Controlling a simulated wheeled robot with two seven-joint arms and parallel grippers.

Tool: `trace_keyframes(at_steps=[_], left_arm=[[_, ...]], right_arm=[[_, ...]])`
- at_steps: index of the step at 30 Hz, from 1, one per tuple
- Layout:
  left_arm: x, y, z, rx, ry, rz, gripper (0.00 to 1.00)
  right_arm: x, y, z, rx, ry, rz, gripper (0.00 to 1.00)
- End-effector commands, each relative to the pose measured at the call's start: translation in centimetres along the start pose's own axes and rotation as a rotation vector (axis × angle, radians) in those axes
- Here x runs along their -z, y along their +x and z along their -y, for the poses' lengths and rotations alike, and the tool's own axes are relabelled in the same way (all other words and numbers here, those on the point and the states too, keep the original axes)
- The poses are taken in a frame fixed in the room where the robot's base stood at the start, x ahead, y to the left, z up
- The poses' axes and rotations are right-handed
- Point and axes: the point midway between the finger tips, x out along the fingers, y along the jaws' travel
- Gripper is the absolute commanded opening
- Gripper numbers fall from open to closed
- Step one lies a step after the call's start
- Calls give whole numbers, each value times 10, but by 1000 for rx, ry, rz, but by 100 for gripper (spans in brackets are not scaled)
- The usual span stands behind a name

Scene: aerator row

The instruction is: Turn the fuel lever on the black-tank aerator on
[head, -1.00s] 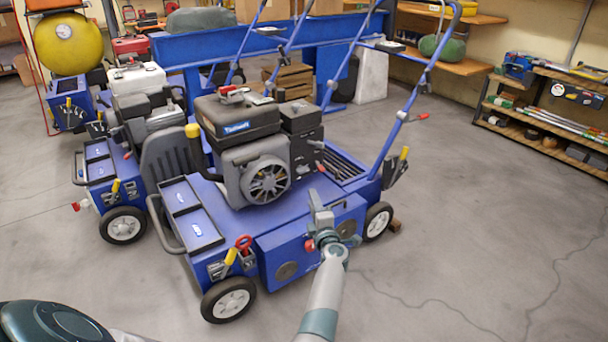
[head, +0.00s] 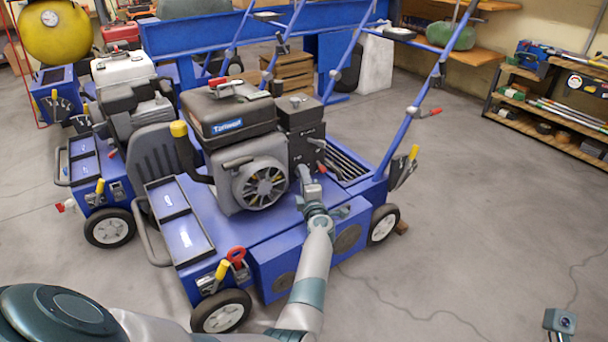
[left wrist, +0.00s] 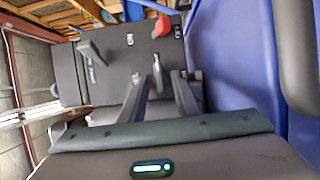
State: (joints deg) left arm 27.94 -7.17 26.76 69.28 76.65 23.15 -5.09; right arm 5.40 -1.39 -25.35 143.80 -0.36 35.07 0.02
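The black-tank aerator is the nearest blue machine; its black tank (head: 228,108) sits on top of the engine. Beside the tank is a dark control box (head: 302,125). My left gripper (head: 308,180) is in front of that box, right of the engine's round fan cover. In the left wrist view, the gripper (left wrist: 160,85) is open, with a small grey lever (left wrist: 157,68) showing between its fingertips; I cannot tell whether they touch. A second grey lever (left wrist: 93,53) and a red knob (left wrist: 162,26) are on the same dark panel. My right gripper (head: 558,322) is at the lower right, away from the machine.
A second aerator with a white tank (head: 125,75) stands at the left. The near machine's handlebar (head: 420,95) rises at its right. A red ring and yellow lever (head: 222,270) are at its front corner. Shelves (head: 545,115) stand at the right; the floor before them is clear.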

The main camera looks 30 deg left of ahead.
Motion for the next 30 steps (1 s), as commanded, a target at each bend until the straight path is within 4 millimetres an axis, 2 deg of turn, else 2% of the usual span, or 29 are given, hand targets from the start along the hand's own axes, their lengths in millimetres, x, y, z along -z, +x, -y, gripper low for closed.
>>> trace_keyframes(at_steps=[10, 11, 14, 15, 30], left_arm=[[1, 1, 0, 0, 1, 0, 29], [0, 1, 0, 0, 0, 0, 26], [0, 1, 0, 0, 0, 0, 3], [0, 1, 0, 0, 0, 0, 0], [0, 1, -3, 13, 31, 0, 0]], right_arm=[[0, 0, 1, 7, 1, -2, 31], [0, 0, 1, 8, 1, -1, 31], [0, -1, 1, 7, 1, 3, 31], [0, -1, 1, 7, 1, 4, 31], [2, 3, -4, 5, -13, 16, 31]])
